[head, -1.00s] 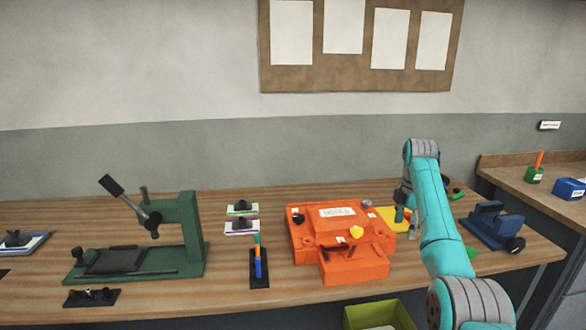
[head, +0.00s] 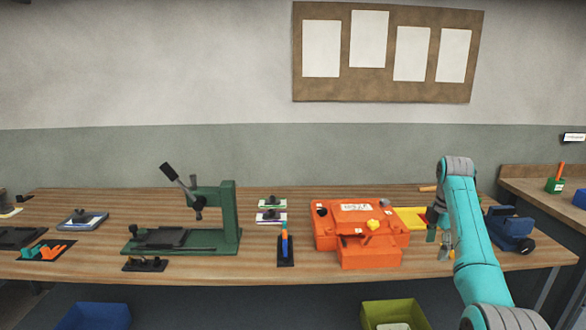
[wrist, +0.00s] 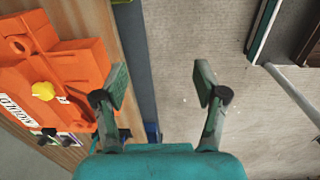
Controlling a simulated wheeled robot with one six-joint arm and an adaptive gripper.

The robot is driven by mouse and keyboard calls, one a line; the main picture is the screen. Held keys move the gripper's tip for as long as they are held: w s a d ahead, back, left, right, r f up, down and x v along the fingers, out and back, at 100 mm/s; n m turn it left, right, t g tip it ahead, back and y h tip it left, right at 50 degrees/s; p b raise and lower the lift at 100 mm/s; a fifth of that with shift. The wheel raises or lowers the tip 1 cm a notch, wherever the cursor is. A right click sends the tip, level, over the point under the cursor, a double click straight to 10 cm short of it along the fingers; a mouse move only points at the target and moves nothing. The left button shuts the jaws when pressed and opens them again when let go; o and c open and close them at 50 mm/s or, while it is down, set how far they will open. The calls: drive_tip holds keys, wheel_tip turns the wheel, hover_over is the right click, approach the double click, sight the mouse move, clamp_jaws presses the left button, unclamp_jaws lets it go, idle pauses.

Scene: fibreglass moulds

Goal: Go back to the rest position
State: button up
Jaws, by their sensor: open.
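My gripper (wrist: 160,85) is open and empty in the wrist view, its two fingers spread apart over the floor just off the table edge. In the head view my gripper (head: 440,245) hangs at the end of my teal arm, right of the orange mould (head: 370,257). The orange mould with its yellow knob also fills the left of the wrist view (wrist: 70,60). The gripper touches nothing that I can see.
The wooden table (head: 200,275) carries a green press (head: 228,215), a yellow tray (head: 410,217) and a blue vise (head: 510,232). A yellow-green bin (head: 392,312) and a blue bin (head: 95,317) stand below. Bare floor (wrist: 190,60) shows beyond the table edge.

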drive_tip(key=s+a+f+m+t, duration=0.1)
drive_tip(key=s+a+f, duration=0.1)
drive_tip(key=f, duration=0.8)
drive_tip(key=s+a+f+m+t, duration=0.1)
drive_tip(key=a+f+m, duration=0.1)
drive_tip(key=f, duration=0.8)
drive_tip(key=s+a+f+m+t, duration=0.1)
drive_tip(key=s+a+f, duration=0.1)
drive_tip(key=f, duration=0.7)
drive_tip(key=s+a+f+m+t, duration=0.2)
drive_tip(key=s+a+f, duration=0.2)
drive_tip(key=s+f, duration=0.5)
drive_tip(key=s+a+f+m+t, duration=0.25)
drive_tip(key=s+a+f, duration=0.35)
drive_tip(key=s, duration=0.5)
drive_tip(key=s+a+r+m+t, duration=0.2)
drive_tip(key=s, duration=1)
drive_tip(key=s+a+r+m+t, duration=0.1)
drive_tip(key=s+a+r+m, duration=0.15)
drive_tip(key=s, duration=0.95)
drive_tip(key=s+r+m+t, duration=0.2)
drive_tip(key=s+r, duration=0.6)
drive_tip(key=r, duration=0.3)
drive_tip(key=s+a+r+m+t, duration=0.1)
drive_tip(key=s+r+m+t, duration=0.1)
drive_tip(key=s+r, duration=0.6)
wheel_tip(320, 180, up, 4)
drive_tip(key=shift+s+a+r+m, duration=0.2)
drive_tip(key=shift+s+m, duration=0.15)
drive_tip(key=shift+m, duration=0.15)
